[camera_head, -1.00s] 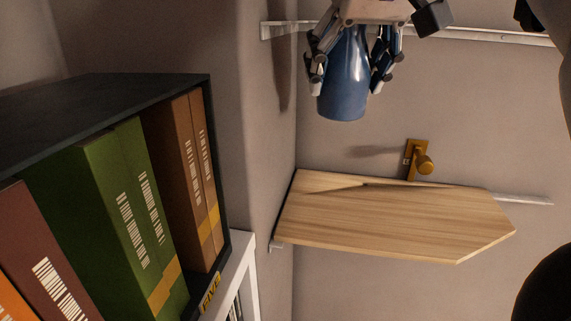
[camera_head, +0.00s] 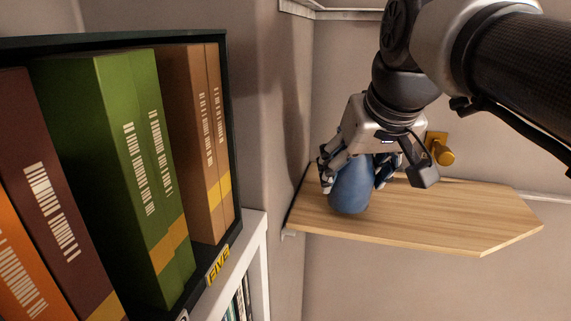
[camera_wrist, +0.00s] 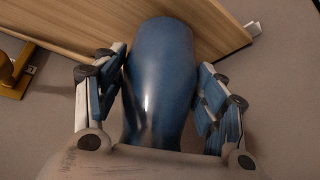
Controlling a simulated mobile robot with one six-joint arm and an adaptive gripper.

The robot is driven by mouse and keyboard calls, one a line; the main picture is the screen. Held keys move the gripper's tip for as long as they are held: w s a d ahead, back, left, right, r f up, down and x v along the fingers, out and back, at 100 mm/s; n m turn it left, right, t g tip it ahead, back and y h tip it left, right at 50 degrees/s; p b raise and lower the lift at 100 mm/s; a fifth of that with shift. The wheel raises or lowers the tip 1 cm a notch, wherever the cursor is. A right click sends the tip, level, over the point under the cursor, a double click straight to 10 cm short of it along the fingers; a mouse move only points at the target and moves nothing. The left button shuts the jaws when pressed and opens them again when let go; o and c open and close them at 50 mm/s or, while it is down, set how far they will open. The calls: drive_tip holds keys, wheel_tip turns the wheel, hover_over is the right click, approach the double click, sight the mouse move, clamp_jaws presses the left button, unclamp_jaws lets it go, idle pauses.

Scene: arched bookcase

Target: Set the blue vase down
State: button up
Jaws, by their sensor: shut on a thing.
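The blue vase (camera_head: 350,188) is upright, its wide base down, at the left part of the wooden wall shelf (camera_head: 430,222) in the head view. I cannot tell whether its base touches the board. My gripper (camera_head: 349,172) holds the vase from above, with a finger on each side of its upper part. In the wrist view the vase (camera_wrist: 162,80) lies between the two fingers of my gripper (camera_wrist: 160,95), with its base end against the wooden board (camera_wrist: 222,30) behind it. The vase's neck is hidden by my gripper.
A brass wall fixture (camera_head: 441,148) sits just above the shelf, right of my gripper; it also shows in the wrist view (camera_wrist: 12,68). A dark box of large binders (camera_head: 110,170) stands at left. The shelf's right part is bare.

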drive_tip(key=shift+f, duration=0.45)
drive_tip(key=shift+f, duration=0.1)
drive_tip(key=o, duration=1.3)
drive_tip(key=shift+f, duration=0.1)
drive_tip(key=shift+c, duration=0.2)
drive_tip(key=shift+s+r, duration=0.15)
drive_tip(key=shift+r, duration=0.3)
drive_tip(key=v, duration=1.1)
drive_tip(key=s+f, duration=0.4)
drive_tip(key=f, duration=0.5)
drive_tip(key=s+f+g, duration=0.1)
drive_tip(key=s+f, duration=0.4)
drive_tip(key=f, duration=0.5)
drive_tip(key=s+f+m+g, duration=0.1)
drive_tip(key=s+f, duration=0.4)
drive_tip(key=f, duration=0.5)
drive_tip(key=shift+d+p, duration=0.15)
drive_tip(key=shift+p, duration=0.25)
